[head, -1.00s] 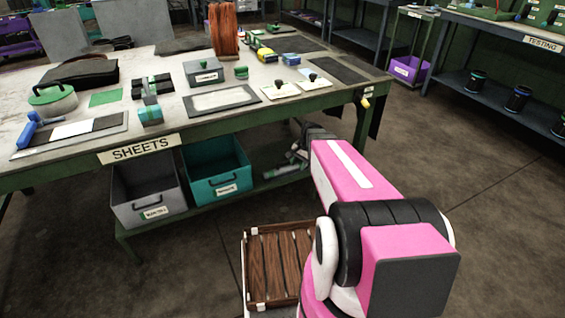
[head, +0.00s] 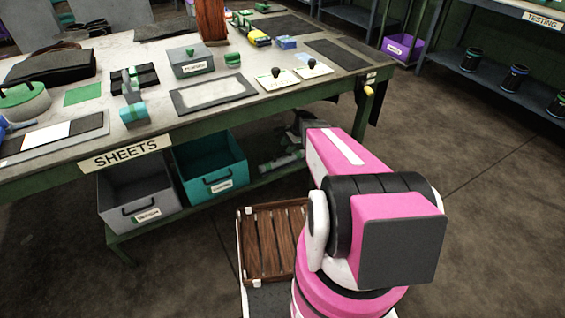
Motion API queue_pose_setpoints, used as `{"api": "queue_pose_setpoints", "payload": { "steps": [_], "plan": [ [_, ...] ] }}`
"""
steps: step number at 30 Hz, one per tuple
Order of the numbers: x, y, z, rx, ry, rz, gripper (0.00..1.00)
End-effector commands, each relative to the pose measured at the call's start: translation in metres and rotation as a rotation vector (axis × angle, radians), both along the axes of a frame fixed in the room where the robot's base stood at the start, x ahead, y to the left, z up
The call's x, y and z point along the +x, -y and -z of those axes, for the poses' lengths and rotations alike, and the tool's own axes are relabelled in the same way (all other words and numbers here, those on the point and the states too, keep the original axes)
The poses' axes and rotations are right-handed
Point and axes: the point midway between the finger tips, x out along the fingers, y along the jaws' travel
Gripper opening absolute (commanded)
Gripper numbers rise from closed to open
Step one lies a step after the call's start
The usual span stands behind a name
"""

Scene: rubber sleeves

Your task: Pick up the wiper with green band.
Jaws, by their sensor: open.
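My gripper (head: 299,127) is a small dark shape beyond my pink arm, at the front edge of the table and largely hidden by the arm. It is open, with nothing seen in it. Pale rolls with green bands (head: 281,162) lie on the lower shelf, just below and left of it. Two white plates with black knobs, a left one (head: 285,84) and a right one (head: 322,71), lie on the tabletop beyond it. I cannot tell for sure which of these is the wiper with green band.
A grey bin (head: 145,190) and a teal bin (head: 215,165) stand below. A wooden slatted tray (head: 268,243) is beside my arm. Floor at right is clear.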

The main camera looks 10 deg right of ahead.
Motion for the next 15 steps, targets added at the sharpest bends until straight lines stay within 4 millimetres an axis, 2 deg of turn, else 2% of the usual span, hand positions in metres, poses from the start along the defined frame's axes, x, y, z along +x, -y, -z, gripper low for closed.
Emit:
{"api": "queue_pose_setpoints", "payload": {
  "steps": [5,12,15],
  "plan": [
    [0.002,-0.005,0.012,0.000,0.000,-0.001,0.45],
    [0.005,-0.018,0.043,0.000,0.000,-0.001,0.45],
    [0.005,-0.021,0.047,0.000,0.000,-0.001,0.45]
  ]
}}
